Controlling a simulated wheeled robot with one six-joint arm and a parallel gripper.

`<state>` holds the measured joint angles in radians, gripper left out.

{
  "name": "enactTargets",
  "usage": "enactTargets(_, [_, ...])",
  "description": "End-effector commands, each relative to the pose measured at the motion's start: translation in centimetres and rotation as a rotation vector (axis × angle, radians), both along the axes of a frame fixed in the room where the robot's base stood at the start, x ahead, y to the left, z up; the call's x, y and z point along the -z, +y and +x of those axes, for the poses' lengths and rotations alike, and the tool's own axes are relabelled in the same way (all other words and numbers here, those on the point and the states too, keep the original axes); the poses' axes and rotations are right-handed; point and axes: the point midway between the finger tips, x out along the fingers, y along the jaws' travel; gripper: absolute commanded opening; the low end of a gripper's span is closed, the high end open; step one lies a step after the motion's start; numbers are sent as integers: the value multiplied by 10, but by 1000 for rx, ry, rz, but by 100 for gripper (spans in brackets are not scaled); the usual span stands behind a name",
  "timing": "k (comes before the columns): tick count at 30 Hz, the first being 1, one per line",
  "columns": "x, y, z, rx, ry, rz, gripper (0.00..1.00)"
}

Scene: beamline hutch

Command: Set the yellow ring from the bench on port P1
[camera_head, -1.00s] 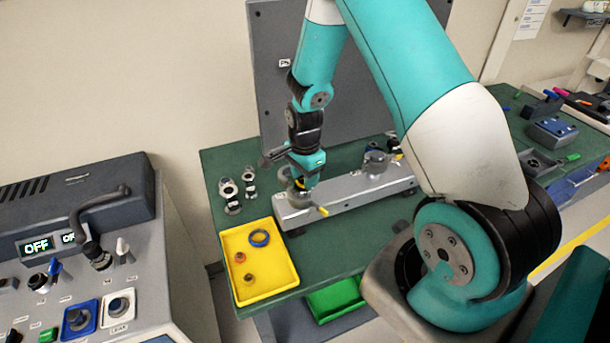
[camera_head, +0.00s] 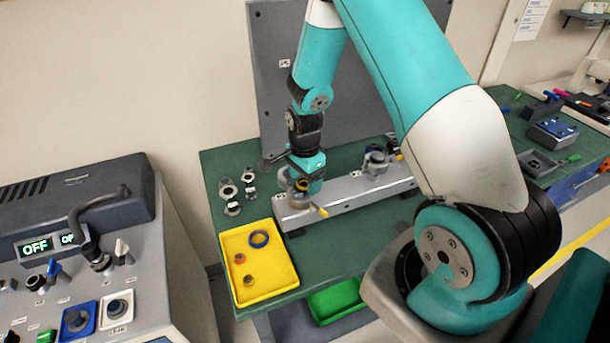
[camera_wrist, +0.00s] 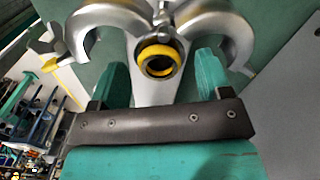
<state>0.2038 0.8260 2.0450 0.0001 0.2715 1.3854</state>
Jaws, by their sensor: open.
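The yellow ring (camera_wrist: 158,46) sits around a dark round opening on a port of the grey rail block (camera_head: 345,197). In the head view it shows as a small yellow patch (camera_head: 301,185) at the block's left end, partly hidden by my gripper. My gripper (camera_wrist: 162,78) is open, with one teal finger on each side of the ring in the picture. The ring appears apart from both fingers. Open silver clamp halves (camera_wrist: 98,25) curve to either side of the ring. I cannot read a port label, nor tell whether the ring is fully seated.
A yellow tray (camera_head: 275,277) with a blue ring (camera_head: 259,239) and small orange and brown rings lies front left on the green bench (camera_head: 222,163). Several metal fittings (camera_head: 228,188) stand behind the tray. A second port assembly (camera_head: 376,160) stands further right on the block.

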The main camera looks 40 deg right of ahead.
Motion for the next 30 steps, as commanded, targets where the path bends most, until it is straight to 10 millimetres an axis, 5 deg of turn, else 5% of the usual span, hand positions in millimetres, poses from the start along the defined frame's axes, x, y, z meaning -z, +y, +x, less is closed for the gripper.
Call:
enactTargets(8, [-26,0,1,0,-6,-1,72])
enactTargets(21, [-135,0,1,0,-8,-1,72])
enactTargets(30, [-172,0,0,0,-2,0,72])
